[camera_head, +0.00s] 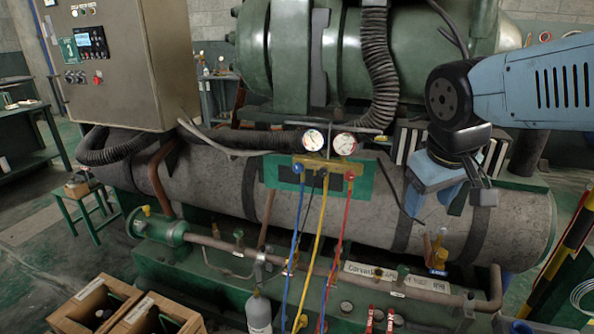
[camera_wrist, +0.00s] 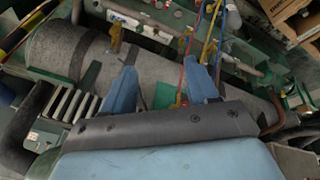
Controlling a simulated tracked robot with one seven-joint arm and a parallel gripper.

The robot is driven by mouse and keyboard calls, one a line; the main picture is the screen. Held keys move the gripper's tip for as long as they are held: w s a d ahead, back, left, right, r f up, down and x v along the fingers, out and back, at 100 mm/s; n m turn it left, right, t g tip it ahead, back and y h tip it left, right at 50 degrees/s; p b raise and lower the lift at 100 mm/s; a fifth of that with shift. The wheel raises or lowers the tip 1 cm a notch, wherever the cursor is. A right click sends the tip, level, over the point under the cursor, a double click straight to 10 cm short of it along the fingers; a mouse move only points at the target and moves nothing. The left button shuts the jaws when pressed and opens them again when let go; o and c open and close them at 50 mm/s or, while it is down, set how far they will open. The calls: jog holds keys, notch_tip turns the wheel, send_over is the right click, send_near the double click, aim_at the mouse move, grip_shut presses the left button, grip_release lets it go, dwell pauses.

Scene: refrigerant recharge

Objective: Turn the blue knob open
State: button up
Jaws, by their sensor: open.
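The blue knob (camera_head: 298,168) is at the left end of the gauge manifold (camera_head: 323,165), above the blue hose. A red knob (camera_head: 349,176) is at the manifold's right end. Two round white dial gauges (camera_head: 313,140) stand on top. My gripper (camera_head: 437,208) is to the right of the manifold, apart from it, in front of the grey cylinder. Its light-blue fingers point down and are open and empty. In the wrist view, the open fingers (camera_wrist: 163,65) spread on either side of part of the green panel. I cannot make out the blue knob there; the right finger may hide it.
Blue, yellow and red hoses (camera_head: 324,230) hang below the manifold. A large grey cylinder (camera_head: 215,180) lies behind it. A copper pipe (camera_head: 340,273) with valves runs in front. A grey control cabinet (camera_head: 128,65) is at left. Wooden boxes (camera_head: 97,305) stand at the lower left.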

jog(key=w+f+n+g+h, duration=0.1)
jog(key=w+f+n+h, duration=0.45)
jog(key=n, duration=0.25)
jog(key=n+t, duration=1.4)
jog(key=n, duration=0.9)
send_near(297, 169)
jog(key=shift+y, duration=0.35)
jog(key=x, duration=0.9)
jog(key=shift+d+r, duration=0.1)
jog(key=shift+d, duration=0.15)
jog(key=shift+c, duration=0.4)
jog(key=c, duration=1)
jog(key=shift+o, duration=0.2)
